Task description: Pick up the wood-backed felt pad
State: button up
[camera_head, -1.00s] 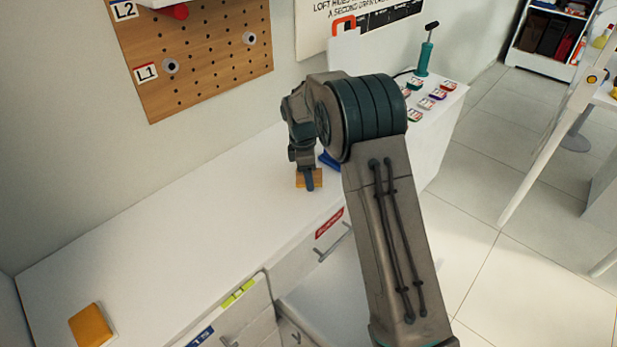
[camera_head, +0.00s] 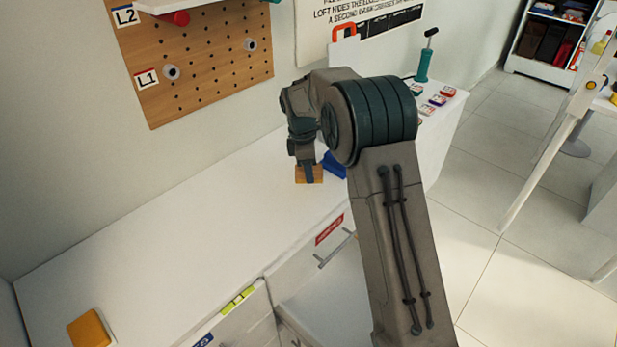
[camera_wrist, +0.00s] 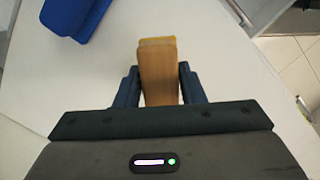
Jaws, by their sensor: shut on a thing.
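The wood-backed felt pad (camera_wrist: 158,72) is a tan wooden block with a thin yellowish strip along its far edge in the wrist view. My gripper (camera_wrist: 158,84) is shut on it, one dark finger pressed to each side. In the head view the pad (camera_head: 309,174) shows below my gripper (camera_head: 307,166), at the white counter's right part. I cannot tell whether its underside touches the counter. Part of it is hidden by the fingers.
A blue object (camera_wrist: 75,15) stands close by on the white counter (camera_head: 190,220). An orange-yellow block (camera_head: 90,329) lies at the counter's near left. A pegboard (camera_head: 205,60) hangs on the wall behind. A teal pump-like item (camera_head: 424,62) and several small colored items stand farther right.

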jog(key=s+d+r, duration=0.5)
jog(key=d+r, duration=0.2)
jog(key=d, duration=0.3)
jog(key=shift+s+d+r+b, duration=0.2)
jog(key=shift+s+b, duration=0.1)
jog(key=shift+b, duration=0.1)
jog(key=shift+o, duration=1)
